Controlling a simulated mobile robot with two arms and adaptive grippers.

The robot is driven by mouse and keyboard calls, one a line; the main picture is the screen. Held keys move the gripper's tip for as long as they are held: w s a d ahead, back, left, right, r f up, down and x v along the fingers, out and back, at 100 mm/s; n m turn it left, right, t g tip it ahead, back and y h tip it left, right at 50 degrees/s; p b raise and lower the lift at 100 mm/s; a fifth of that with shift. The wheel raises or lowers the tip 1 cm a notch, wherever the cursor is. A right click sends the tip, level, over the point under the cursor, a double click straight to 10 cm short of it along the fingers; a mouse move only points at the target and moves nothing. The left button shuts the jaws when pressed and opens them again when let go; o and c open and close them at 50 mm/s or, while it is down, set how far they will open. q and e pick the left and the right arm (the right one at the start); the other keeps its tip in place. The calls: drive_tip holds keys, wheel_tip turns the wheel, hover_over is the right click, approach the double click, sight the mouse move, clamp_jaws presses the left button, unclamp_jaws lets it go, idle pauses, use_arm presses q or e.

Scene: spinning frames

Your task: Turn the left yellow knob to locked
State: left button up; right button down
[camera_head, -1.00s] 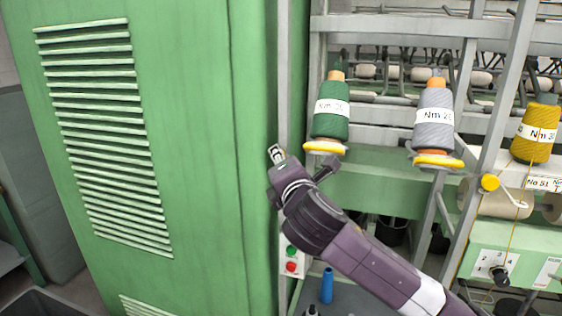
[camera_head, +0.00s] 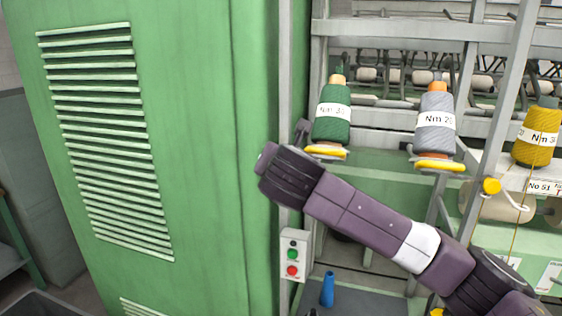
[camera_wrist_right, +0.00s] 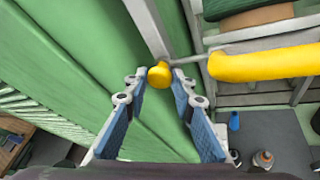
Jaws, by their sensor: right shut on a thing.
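The left yellow knob (camera_wrist_right: 159,74) shows in the right wrist view as a round yellow end on a grey rod, beside a grey post. My right gripper (camera_wrist_right: 160,83) has its two blue-padded fingers on either side of this knob, with the tips closed on it. In the head view my right arm comes in from the right and its wrist covers the knob; only a bit of grey gripper (camera_head: 301,129) shows behind it. A second yellow knob (camera_head: 491,186) sits further right on the frame. Any locked marking is hidden. My left gripper is out of view.
A large green cabinet (camera_head: 190,150) stands close left of my wrist. Green (camera_head: 332,112) and grey (camera_head: 436,120) yarn cones stand on yellow discs just right. A button box (camera_head: 293,256) hangs below my arm. A blue cone (camera_head: 327,290) stands lower down.

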drive_tip(key=shift+f, duration=0.15)
drive_tip(key=c, duration=1.6)
unclamp_jaws()
drive_tip(key=v, duration=0.8)
